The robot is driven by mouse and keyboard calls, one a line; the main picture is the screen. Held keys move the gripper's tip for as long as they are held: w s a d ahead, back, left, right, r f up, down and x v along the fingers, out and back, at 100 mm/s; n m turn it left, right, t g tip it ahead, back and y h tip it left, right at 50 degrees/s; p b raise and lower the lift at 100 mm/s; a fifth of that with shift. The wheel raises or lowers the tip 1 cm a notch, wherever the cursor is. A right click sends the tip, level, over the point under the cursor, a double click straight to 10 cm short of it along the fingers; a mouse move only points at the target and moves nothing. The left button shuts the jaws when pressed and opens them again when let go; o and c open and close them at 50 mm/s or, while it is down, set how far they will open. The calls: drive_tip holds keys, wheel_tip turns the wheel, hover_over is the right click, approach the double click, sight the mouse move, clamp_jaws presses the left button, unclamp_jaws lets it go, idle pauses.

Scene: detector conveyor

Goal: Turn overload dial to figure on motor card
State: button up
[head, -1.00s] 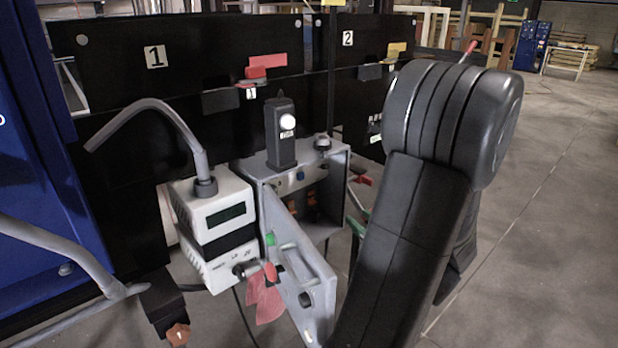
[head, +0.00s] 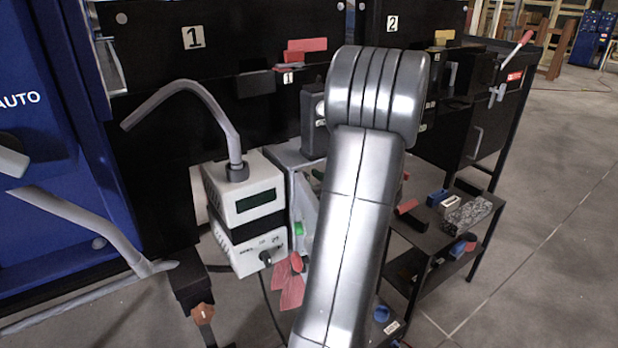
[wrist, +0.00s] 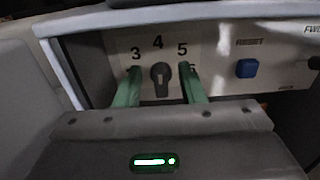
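The overload dial (wrist: 160,78) is a dark knob on a pale panel in the wrist view. Its pointer is about upright, towards the 4. Figures 3, 4 and 5 read clearly around it, and a 6 is partly hidden by the right finger. My gripper (wrist: 159,68) is open, with one green finger on each side of the dial. Small gaps show between fingers and knob. In the head view my arm covers the gripper and most of the grey open box (head: 293,160). I cannot make out a motor card in either view.
A blue RESET button (wrist: 247,68) is right of the dial. A white meter unit (head: 245,200) with a bent grey pipe stands left of the box, with red tags (head: 290,283) beside it. A dark shelf (head: 440,215) with loose parts is at right.

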drive_tip(key=shift+w+a, duration=0.3)
drive_tip(key=shift+w, duration=0.15)
clamp_jaws()
